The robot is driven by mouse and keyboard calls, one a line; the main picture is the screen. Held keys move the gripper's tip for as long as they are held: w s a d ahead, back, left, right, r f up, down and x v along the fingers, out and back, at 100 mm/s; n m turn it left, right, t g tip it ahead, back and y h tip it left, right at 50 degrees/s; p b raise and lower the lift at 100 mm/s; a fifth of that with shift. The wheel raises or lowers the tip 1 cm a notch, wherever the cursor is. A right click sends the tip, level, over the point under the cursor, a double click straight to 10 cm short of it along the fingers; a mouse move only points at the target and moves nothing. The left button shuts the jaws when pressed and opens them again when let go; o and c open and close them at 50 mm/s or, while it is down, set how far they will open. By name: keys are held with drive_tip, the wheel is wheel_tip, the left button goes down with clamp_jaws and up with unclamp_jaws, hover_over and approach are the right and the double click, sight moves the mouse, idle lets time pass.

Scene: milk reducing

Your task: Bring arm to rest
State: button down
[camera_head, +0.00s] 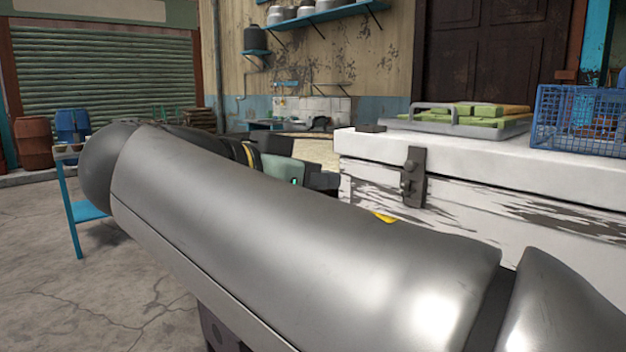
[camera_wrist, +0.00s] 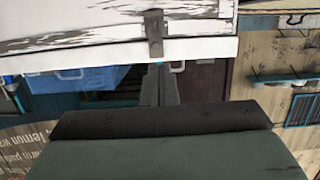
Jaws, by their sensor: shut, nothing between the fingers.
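My arm crosses the head view in front of the white chest. Part of my gripper's grey-green body shows behind it, left of the chest; its fingertips are not clear there. In the wrist view, my gripper (camera_wrist: 162,76) shows as two thin dark fingers close together beyond its wide body, shut and empty. The white chest (camera_head: 465,185) has peeling paint and a dark metal latch (camera_head: 413,178). In the wrist view the scene is upside down, with the chest (camera_wrist: 215,47) and latch (camera_wrist: 154,33) above the fingers. I cannot tell the gap between fingers and chest.
On the chest stand a metal tray (camera_head: 390,123) with green-yellow blocks and a blue wire basket (camera_head: 580,118). A blue-framed stand (camera_head: 72,205) is at the left. Blue (camera_head: 73,124) and rusty (camera_head: 33,143) barrels stand behind it. The concrete floor at left is open.

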drive_tip(key=d+f+n+g+y+p, duration=0.4)
drive_tip(key=d+f+n+g+p, duration=0.45)
drive_tip(key=p, duration=0.75)
drive_tip(key=s+d+f+n+g+y+p, duration=0.1)
drive_tip(key=s+d+f+y+p, duration=0.2)
drive_tip(key=s+y+p, duration=0.4)
drive_tip(key=shift+s+d+f+y+p, duration=0.25)
drive_tip(key=shift+s+d+p, duration=0.35)
drive_tip(key=shift+s+p, duration=2.6)
drive_tip(key=shift+w+r+g, duration=0.15)
drive_tip(key=shift+w+g, duration=0.1)
drive_tip(key=shift+w, duration=0.1)
